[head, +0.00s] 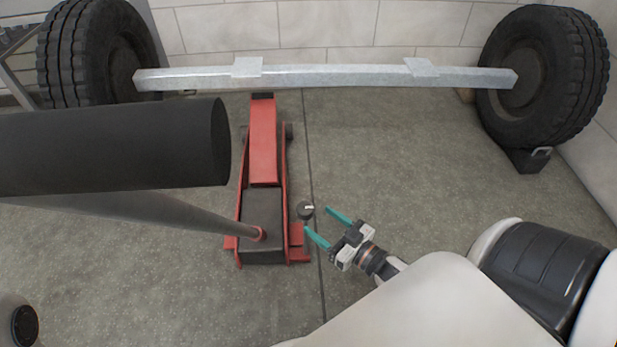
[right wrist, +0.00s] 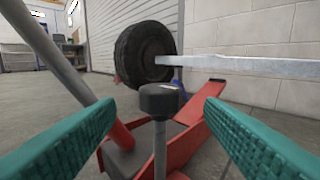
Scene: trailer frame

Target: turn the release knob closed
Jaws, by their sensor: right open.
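The release knob (head: 305,209) is a small round black knob with a white mark on top. It stands on a thin upright stem at the right side of the red floor jack (head: 264,150). In the right wrist view the knob (right wrist: 161,100) sits on its grey stem, centred between my fingers and a little beyond their tips. My right gripper (head: 327,228) has teal fingers spread open, pointing at the knob from the right, with no contact seen. In the right wrist view both fingers (right wrist: 160,135) are apart and empty. My left gripper is not in view.
The jack handle, a grey pole (head: 170,212) with a thick black grip (head: 110,148), slants up to the left. A metal axle beam (head: 330,77) joins two tires (head: 100,55) (head: 545,75) at the back. A wheel chock (head: 528,160) sits by the right tire. Floor right of the jack is clear.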

